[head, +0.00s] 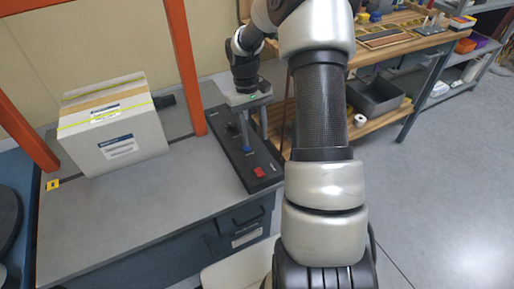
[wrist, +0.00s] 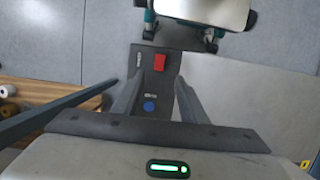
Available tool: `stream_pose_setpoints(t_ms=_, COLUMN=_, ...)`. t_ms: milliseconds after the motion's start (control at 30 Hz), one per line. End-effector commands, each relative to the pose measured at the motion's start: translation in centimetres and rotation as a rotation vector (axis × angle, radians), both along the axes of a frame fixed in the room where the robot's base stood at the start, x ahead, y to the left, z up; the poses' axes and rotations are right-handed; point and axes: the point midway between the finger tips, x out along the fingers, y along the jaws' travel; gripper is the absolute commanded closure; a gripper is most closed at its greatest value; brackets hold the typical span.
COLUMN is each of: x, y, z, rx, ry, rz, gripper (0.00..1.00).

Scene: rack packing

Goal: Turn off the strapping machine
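The strapping machine has a grey table (head: 150,215) with an orange arch (head: 185,65) over it. Its black control panel (head: 238,150) lies along the table's right edge and carries a red switch (head: 259,172) near the front. The wrist view also shows the red switch (wrist: 159,62) and a round blue button (wrist: 149,107) on the panel. My gripper (head: 255,141) is above the panel, pointing down, behind the red switch in the head view. In the wrist view my gripper (wrist: 159,80) is open and empty, its fingers apart with the blue button between them. Contact with the panel cannot be told.
A white carton (head: 118,140) with a yellow-green strap stands on the table, left of the arch's right post. A wooden workbench (head: 385,55) with a dark bin (head: 377,97) on its lower shelf stands at the back right. The floor at right (head: 450,170) is clear.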

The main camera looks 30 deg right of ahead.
Motion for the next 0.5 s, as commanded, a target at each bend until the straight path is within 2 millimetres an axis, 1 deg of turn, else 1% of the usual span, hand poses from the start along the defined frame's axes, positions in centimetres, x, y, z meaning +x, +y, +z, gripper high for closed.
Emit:
stream_pose_setpoints(t_ms=33, x=0.4, y=0.0, z=1.3, rx=-0.002, ry=-0.004, rz=0.0, gripper=0.61)
stream_pose_setpoints(t_ms=200, x=0.9, y=0.0, z=3.5, rx=-0.001, ry=-0.002, rz=0.0, gripper=0.61)
stream_pose_setpoints(t_ms=333, x=1.2, y=0.0, z=4.3, rx=-0.001, ry=-0.001, rz=0.0, gripper=0.61)
stream_pose_setpoints(t_ms=500, x=1.2, y=0.0, z=4.5, rx=-0.001, ry=0.0, rz=0.0, gripper=0.61)
